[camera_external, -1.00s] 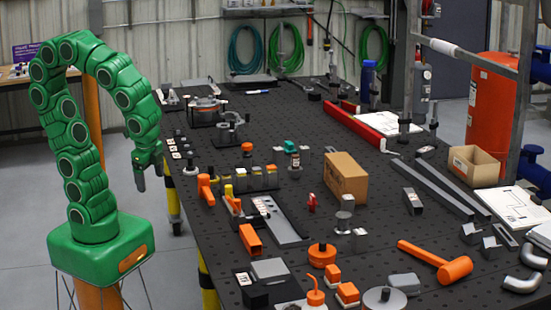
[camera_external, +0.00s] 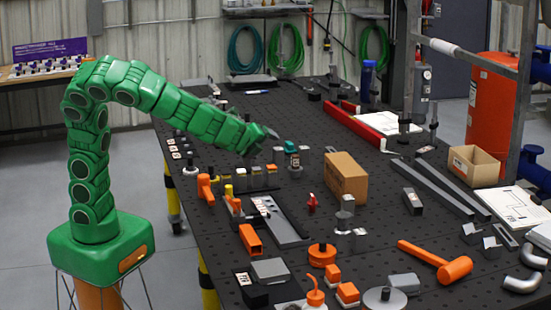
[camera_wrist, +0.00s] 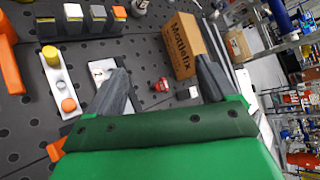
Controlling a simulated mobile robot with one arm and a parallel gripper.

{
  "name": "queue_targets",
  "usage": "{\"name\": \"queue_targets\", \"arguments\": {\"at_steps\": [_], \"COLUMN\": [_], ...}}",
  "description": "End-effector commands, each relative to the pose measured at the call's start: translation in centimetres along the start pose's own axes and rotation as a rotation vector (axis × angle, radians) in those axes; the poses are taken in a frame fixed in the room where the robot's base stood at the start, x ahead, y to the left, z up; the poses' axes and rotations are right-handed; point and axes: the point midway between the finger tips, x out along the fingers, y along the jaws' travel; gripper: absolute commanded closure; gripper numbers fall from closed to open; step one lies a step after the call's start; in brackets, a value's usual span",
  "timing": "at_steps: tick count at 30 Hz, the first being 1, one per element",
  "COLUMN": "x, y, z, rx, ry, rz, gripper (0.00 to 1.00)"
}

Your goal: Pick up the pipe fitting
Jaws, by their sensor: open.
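Two curved silver pipe elbows, the likely pipe fittings, lie at the table's right front: one in front (camera_external: 522,282) and one behind it (camera_external: 535,257). They are not visible in the wrist view. My gripper (camera_external: 273,142) is above the left middle of the table, far to the left of and behind the elbows. In the wrist view my gripper (camera_wrist: 163,78) has its two grey fingers spread apart with nothing held. Between the fingers, beyond them, a small red part (camera_wrist: 160,85) stands on the table; it also shows in the external view (camera_external: 312,203).
The black perforated table (camera_external: 380,235) is crowded. A cardboard box (camera_external: 346,178) stands near the middle, also in the wrist view (camera_wrist: 182,45). Small coloured-top blocks (camera_external: 256,175) stand left. A red beam (camera_external: 352,126) lies behind.

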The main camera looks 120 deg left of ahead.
Motion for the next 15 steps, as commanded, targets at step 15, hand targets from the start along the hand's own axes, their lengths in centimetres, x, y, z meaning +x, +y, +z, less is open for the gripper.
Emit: {"name": "queue_targets", "arguments": {"at_steps": [15], "x": [5.9], "y": [-6.0], "z": [-14.8], "rx": [0.64], "ry": [0.013], "rz": [-0.308], "gripper": [0.16]}}
